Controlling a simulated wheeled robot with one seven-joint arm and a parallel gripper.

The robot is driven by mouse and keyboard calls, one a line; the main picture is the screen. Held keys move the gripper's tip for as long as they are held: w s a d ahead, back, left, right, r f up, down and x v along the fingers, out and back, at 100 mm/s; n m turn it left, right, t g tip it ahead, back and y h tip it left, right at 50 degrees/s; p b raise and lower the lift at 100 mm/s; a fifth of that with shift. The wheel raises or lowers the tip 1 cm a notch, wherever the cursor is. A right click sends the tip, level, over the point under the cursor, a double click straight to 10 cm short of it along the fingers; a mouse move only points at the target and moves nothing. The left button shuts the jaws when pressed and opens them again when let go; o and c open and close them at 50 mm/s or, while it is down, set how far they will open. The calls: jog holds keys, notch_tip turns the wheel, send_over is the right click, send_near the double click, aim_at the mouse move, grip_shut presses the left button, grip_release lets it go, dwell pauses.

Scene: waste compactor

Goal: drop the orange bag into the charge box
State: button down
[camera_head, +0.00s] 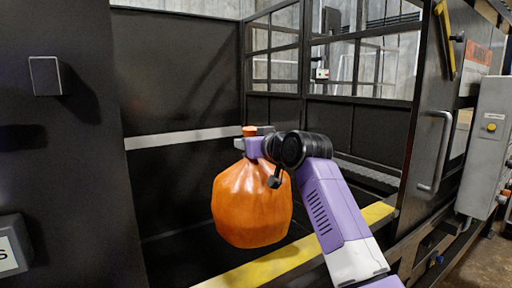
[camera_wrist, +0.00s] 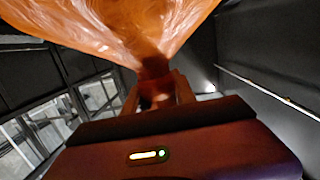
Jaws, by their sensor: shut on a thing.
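The orange bag (camera_head: 252,205) is full and shiny and hangs from my gripper (camera_head: 256,140) in the head view. My gripper is shut on the bag's gathered neck. In the wrist view the bag (camera_wrist: 120,25) fills the top, and its neck runs down between the fingers of my gripper (camera_wrist: 158,95). The charge box (camera_head: 180,190) appears as a dark-walled recess behind and around the bag, with a yellow sill (camera_head: 265,268) along its front. The bag hangs in front of the dark inner wall, beside the sill's inner side in the picture. Its floor is hidden.
A dark panel with a small box (camera_head: 46,76) stands at the left. An open door with a grey handle (camera_head: 434,152) stands at the right, beside a grey control box (camera_head: 488,135) with a yellow button. Barred windows (camera_head: 340,65) are at the back.

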jog(key=r+x, duration=0.1)
jog(key=x, duration=0.6)
jog(key=shift+a+r, duration=0.2)
jog(key=shift+r, duration=0.15)
dwell(0.4)
jog(key=c, duration=0.9)
grip_release()
jog(key=shift+s+d+f+b, duration=0.3)
jog(key=shift+s+d+b, duration=0.2)
jog(key=shift+b, duration=0.6)
jog(key=shift+s+d+r+b, duration=0.1)
jog(key=shift+s+d+b, duration=0.05)
jog(key=shift+s+b, duration=0.3)
jog(key=shift+s+d+r+b, duration=0.1)
jog(key=shift+s+d+b, duration=0.05)
jog(key=shift+s+b, duration=0.25)
jog(key=shift+b+v, duration=0.85)
jog(key=shift+v, duration=1.4)
jog(key=shift+r, duration=0.15)
